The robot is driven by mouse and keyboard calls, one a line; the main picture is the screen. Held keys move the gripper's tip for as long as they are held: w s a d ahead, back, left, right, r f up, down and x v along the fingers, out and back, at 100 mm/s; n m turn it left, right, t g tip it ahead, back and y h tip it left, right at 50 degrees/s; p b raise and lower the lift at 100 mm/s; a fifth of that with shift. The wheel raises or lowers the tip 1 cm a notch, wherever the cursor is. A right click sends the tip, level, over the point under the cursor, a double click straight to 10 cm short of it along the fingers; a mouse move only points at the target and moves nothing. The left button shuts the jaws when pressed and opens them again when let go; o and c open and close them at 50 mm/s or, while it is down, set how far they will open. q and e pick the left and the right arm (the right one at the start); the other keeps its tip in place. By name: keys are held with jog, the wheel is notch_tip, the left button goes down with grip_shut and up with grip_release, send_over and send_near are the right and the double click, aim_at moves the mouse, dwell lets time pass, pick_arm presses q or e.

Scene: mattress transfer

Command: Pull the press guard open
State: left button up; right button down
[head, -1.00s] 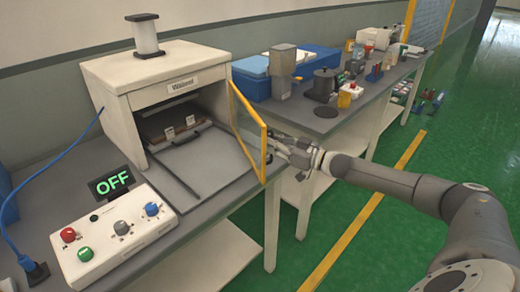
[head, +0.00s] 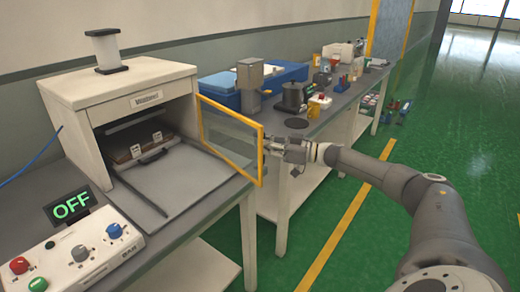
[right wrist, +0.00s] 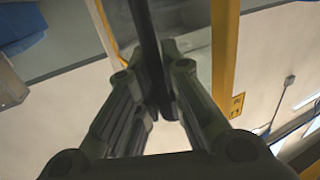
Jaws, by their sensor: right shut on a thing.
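The press (head: 125,95) is a white box at the left with an open front. Its guard (head: 230,133) is a clear panel in a yellow frame, standing swung out from the press's right side. My right gripper (head: 268,147) is at the guard's outer edge. In the right wrist view, my right gripper (right wrist: 156,75) is shut on a dark bar, the guard handle (right wrist: 147,28), beside the yellow frame (right wrist: 224,55). The grip is partly hidden in the head view. My left gripper is not in view.
A control box (head: 75,252) with knobs and an OFF display (head: 72,206) are at the front left.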

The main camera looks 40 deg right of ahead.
dwell(0.4)
jog(key=c, duration=1.5)
grip_release()
jog(key=shift+d, duration=0.1)
jog(key=v, duration=1.2)
